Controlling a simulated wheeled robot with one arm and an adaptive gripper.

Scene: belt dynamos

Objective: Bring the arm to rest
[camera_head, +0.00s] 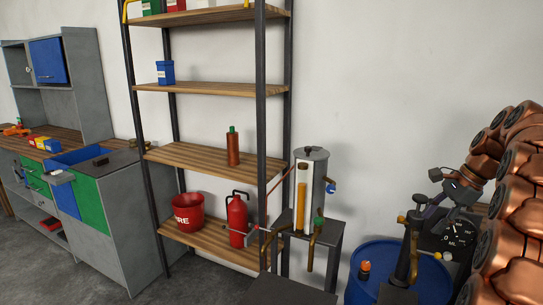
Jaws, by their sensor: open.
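My copper-coloured arm (510,200) is folded at the right edge of the head view. My dark gripper (430,187) is at the end of its upper part and points left. It is open, and I see nothing between its fingers. It is above and in front of a dark machine with a round gauge (459,233). I cannot tell how far apart the gripper and the machine are.
A blue drum (361,293) stands below, with a dark post (404,250) in front. Left of it is a metal cylinder with a yellow tube (318,175) on a stand. A shelf rack (190,157) holds a red bucket (188,212) and extinguisher (237,218). Grey workbench (130,210) at left.

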